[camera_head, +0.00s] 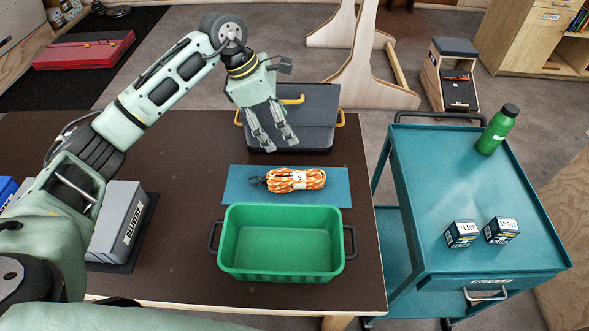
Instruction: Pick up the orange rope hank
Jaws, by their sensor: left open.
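The orange rope hank (312,180) has a white band around its middle and a dark loop at its left end. It lies on a flat blue mat (338,196) on the dark brown table. My left gripper (278,145) is open and empty. It points down, above and a little behind the hank in the picture, apart from it. My right gripper does not show.
A green crate (282,270) with dark handles stands just in front of the mat and looks empty. A dark case (320,105) with yellow handles is behind. A grey box (118,222) sits at left. A teal cart (425,175) at right carries a green bottle (497,130) and two small boxes.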

